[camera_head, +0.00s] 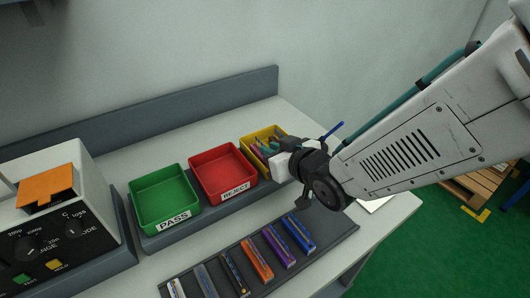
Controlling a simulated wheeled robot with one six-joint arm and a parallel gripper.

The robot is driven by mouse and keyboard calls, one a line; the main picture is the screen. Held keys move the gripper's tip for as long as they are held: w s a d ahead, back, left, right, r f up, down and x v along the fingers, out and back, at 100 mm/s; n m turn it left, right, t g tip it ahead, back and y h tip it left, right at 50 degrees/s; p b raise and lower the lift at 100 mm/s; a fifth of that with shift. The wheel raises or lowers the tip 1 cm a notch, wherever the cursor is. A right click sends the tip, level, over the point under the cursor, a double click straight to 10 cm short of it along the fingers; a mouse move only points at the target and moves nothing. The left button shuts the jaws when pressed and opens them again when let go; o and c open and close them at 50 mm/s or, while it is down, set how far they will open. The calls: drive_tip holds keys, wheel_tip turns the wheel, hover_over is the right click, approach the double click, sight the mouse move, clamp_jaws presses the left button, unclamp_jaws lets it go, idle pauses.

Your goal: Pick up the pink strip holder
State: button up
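No strip holder can be clearly made out as pink. A yellow bin (249,144) at the back right holds several thin coloured pieces (266,146), some reddish and some green; they are too small to tell apart, and part of the bin is hidden behind my wrist. A dark mat (213,265) in front carries a row of strip holders, among them orange (257,260), purple (279,246) and blue (299,233). My gripper (291,160) is at the right edge of the yellow bin. Its fingers are not clear, so I cannot see whether it holds anything.
A green PASS tray (174,221) and a red REJECT tray (235,193) stand left of the yellow bin. A meter box (95,205) with dials stands at the far left. A low grey wall (150,113) runs along the table's back.

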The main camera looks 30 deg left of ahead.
drive_tip(key=x, duration=0.4)
drive_tip(key=shift+w+a, duration=0.2)
drive_tip(key=shift+a, duration=0.2)
drive_tip(key=shift+r, duration=0.1)
clamp_jaws()
